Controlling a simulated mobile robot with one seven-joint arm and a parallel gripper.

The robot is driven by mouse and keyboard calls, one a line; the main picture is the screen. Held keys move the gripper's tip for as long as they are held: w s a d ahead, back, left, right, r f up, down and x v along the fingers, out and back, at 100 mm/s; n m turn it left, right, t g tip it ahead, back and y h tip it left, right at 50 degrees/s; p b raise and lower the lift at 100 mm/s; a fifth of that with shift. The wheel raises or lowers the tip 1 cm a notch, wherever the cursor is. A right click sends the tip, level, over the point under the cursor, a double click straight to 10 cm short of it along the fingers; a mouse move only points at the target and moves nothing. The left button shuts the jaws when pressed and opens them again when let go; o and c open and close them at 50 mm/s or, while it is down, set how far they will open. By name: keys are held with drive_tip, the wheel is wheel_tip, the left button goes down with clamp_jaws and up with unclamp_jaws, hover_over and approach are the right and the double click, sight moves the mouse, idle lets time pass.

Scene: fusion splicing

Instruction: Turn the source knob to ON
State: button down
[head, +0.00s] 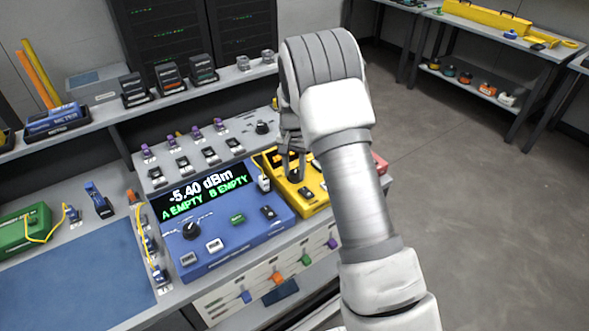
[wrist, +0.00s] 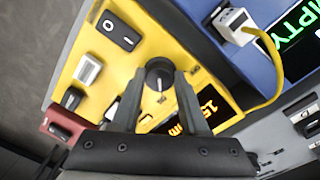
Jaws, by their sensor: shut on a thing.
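The source knob (wrist: 159,74) is a round black knob with a light pointer mark, on the yellow source box (wrist: 110,58). In the wrist view my gripper (wrist: 157,84) has its two fingers on either side of the knob, shut on it. The box's display beside it shows orange characters, partly covered by a finger. In the head view the yellow box (head: 316,207) stands right of the blue meter, and my gripper (head: 291,172) reaches down onto it. I cannot read the labels around the knob.
The blue meter (head: 228,238) reads -5.40 dBm, A EMPTY, B EMPTY. A white connector (wrist: 232,22) with a yellow cable sits close to the gripper on the meter side. A red box (wrist: 66,125) adjoins the yellow one. A shelf (head: 215,88) with devices runs behind.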

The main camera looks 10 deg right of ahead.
sight(293, 173)
idle(0.4)
drive_tip(key=shift+c, duration=2.1)
unclamp_jaws()
drive_tip(key=shift+r, duration=0.1)
wheel_tip(293, 173, up, 17)
drive_tip(key=p, duration=0.1)
drive_tip(key=shift+w+a+r, duration=0.15)
drive_tip(key=shift+a, duration=0.05)
